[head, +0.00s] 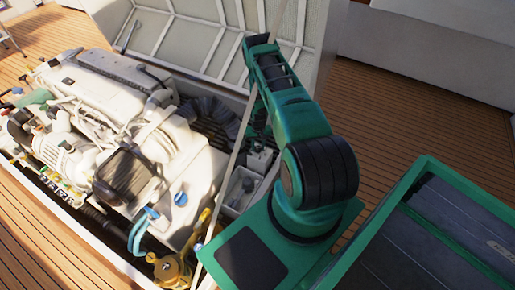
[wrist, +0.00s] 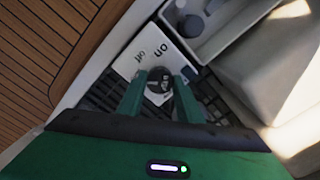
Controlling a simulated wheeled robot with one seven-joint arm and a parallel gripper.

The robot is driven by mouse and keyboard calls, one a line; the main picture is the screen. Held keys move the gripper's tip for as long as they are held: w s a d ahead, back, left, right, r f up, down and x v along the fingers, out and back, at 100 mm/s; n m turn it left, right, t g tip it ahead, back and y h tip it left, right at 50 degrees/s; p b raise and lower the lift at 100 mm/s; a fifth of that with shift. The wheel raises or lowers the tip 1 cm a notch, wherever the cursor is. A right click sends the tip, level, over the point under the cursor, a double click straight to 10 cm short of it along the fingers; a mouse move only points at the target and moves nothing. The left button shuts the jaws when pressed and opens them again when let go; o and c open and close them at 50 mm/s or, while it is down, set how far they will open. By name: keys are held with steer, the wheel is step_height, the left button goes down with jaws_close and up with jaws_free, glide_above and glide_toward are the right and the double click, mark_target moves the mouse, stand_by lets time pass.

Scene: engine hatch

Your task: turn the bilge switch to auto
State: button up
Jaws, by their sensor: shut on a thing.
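The bilge switch is a white panel (wrist: 143,52) with a dark round knob (wrist: 158,76). The words "on" and "off" are printed on the panel and show in the wrist view; no "auto" label can be read. My gripper (wrist: 159,92) has its two green fingers on either side of the knob and is shut on it. The lower part of the knob lies between the fingers, and its exact pointing is hard to read. In the head view the pale switch panel (head: 259,160) shows small, low in the hatch by the end of my arm, and the fingers are mostly hidden.
A grey open bin (wrist: 222,30) stands right beside the panel, also in the head view (head: 240,188). A large white engine (head: 110,110) fills the hatch to the left. The raised hatch lid (head: 200,35) stands behind. Wooden deck (head: 420,100) lies open at right.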

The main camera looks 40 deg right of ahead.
mark_target(258, 147)
steer(key=shift+w+n, duration=0.15)
steer(key=shift+n, duration=0.55)
steer(key=o, duration=1)
steer(key=shift+o, duration=0.2)
step_height(258, 147, up, 11)
steer(key=shift+f, duration=0.15)
